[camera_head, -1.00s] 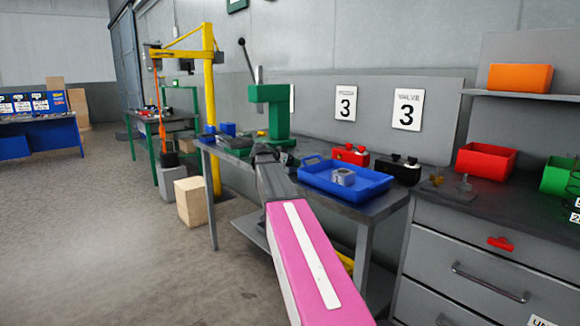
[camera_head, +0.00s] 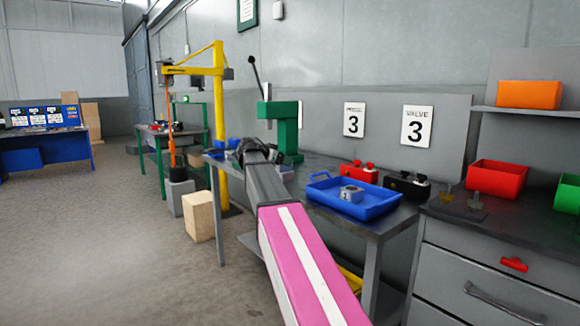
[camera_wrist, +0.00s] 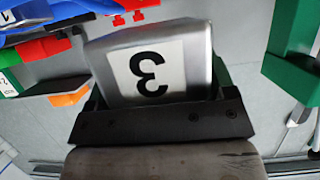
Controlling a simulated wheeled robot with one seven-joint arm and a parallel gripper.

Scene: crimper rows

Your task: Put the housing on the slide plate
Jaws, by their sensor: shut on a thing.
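My gripper (camera_wrist: 160,118) is shut on a silver-grey housing (camera_wrist: 190,60) with a white label reading 3, upside down in the wrist view. In the head view my gripper (camera_head: 252,150) is in front of and left of the green press (camera_head: 286,125). There my wrist hides most of the held housing. Part of the green press (camera_wrist: 300,45) shows at the right of the wrist view, apart from the housing. I cannot make out the slide plate clearly in either view.
A blue tray (camera_head: 322,197) on the bench holds another grey housing (camera_head: 351,193). Red (camera_head: 359,173) and black (camera_head: 407,185) boxes stand behind it. A yellow crane (camera_head: 219,120) stands left of the bench. A red bin (camera_head: 497,178) sits on the right-hand cabinet.

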